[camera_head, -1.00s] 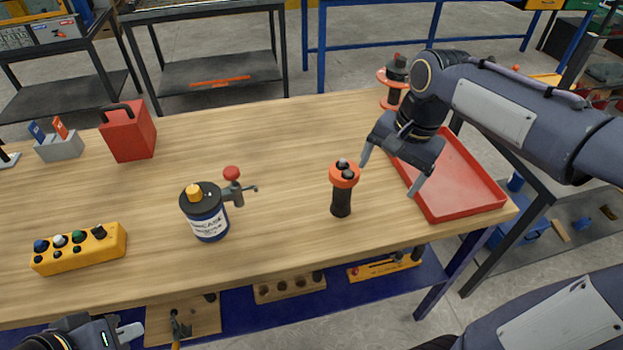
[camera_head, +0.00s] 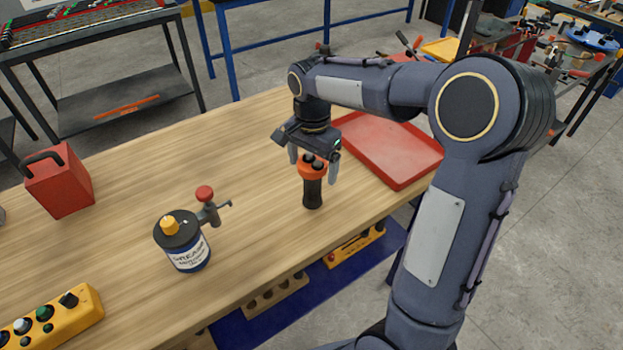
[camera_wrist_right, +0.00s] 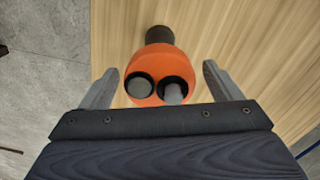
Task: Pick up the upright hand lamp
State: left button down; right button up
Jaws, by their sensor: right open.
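The upright hand lamp (camera_head: 313,188) stands on the wooden workbench, with a black handle and an orange head. My right gripper (camera_head: 314,170) is open above and around the lamp's head, one finger to each side in the head view. In the right wrist view the lamp's orange head (camera_wrist_right: 157,70) with two dark round caps lies between and slightly beyond the fingertips of the gripper (camera_wrist_right: 160,78). Gaps show on both sides, so it does not look gripped. My left gripper is out of view.
A grease can (camera_head: 183,243) with a red-knobbed tool behind it stands left of the lamp. A red tray (camera_head: 392,150) lies just right of the gripper. A yellow button box (camera_head: 55,318) and a red container (camera_head: 60,182) are farther left. The bench's front edge is close to the lamp.

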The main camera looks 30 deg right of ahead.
jog(key=shift+f, duration=0.75)
jog(key=c, duration=1.3)
jog(key=shift+o, duration=0.2)
jog(key=shift+r, duration=0.15)
